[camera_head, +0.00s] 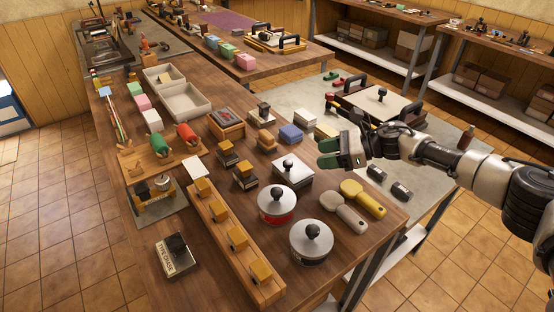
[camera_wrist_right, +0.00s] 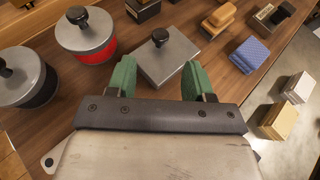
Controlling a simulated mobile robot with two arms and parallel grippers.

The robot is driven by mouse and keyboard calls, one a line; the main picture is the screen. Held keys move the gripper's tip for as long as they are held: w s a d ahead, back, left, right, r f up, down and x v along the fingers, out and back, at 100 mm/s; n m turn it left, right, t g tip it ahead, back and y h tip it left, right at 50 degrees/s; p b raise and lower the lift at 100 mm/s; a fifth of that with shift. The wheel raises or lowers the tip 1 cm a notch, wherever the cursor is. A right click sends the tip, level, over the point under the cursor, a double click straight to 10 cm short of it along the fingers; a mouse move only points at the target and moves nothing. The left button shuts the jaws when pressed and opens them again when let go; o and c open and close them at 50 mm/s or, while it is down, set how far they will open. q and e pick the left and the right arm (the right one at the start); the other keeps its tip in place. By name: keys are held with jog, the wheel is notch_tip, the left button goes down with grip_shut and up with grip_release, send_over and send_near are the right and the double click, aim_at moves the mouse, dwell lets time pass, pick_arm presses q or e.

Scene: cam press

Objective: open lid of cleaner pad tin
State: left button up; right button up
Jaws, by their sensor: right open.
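The tin that looks like the cleaner pad tin (camera_head: 294,178) is a grey square box with a flat lid and a black knob. It stands on the wooden table near its right edge, its lid closed. It also shows in the right wrist view (camera_wrist_right: 168,66), straight ahead between the fingers. My right gripper (camera_head: 328,153), with green fingertips, is open and empty. It is above and to the right of the tin in the head view, apart from it. In the wrist view the open fingers (camera_wrist_right: 159,74) point at the tin's near side. My left gripper is not in view.
A red round tin (camera_head: 276,208) and a dark round tin (camera_head: 311,243) with knobbed lids stand in front of the tin. Two brush-like tools (camera_head: 344,211) lie to its right. Stamps (camera_head: 245,178) stand left, and a blue sponge-like block (camera_head: 291,134) lies behind.

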aim_at(290, 162)
jog(key=shift+a+f, duration=0.2)
jog(key=shift+f, duration=0.05)
jog(key=shift+p+x, duration=0.5)
jog(key=shift+x, duration=0.7)
jog(key=x, duration=0.5)
jog(key=shift+w+d, duration=0.1)
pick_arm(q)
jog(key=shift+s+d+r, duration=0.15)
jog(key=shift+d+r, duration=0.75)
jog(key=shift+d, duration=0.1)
pick_arm(e)
jog(key=shift+w+a+f, duration=0.1)
jog(key=shift+a+f, duration=0.25)
jog(key=shift+a, duration=0.2)
jog(key=shift+c, duration=0.3)
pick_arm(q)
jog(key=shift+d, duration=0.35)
pick_arm(e)
grip_shut()
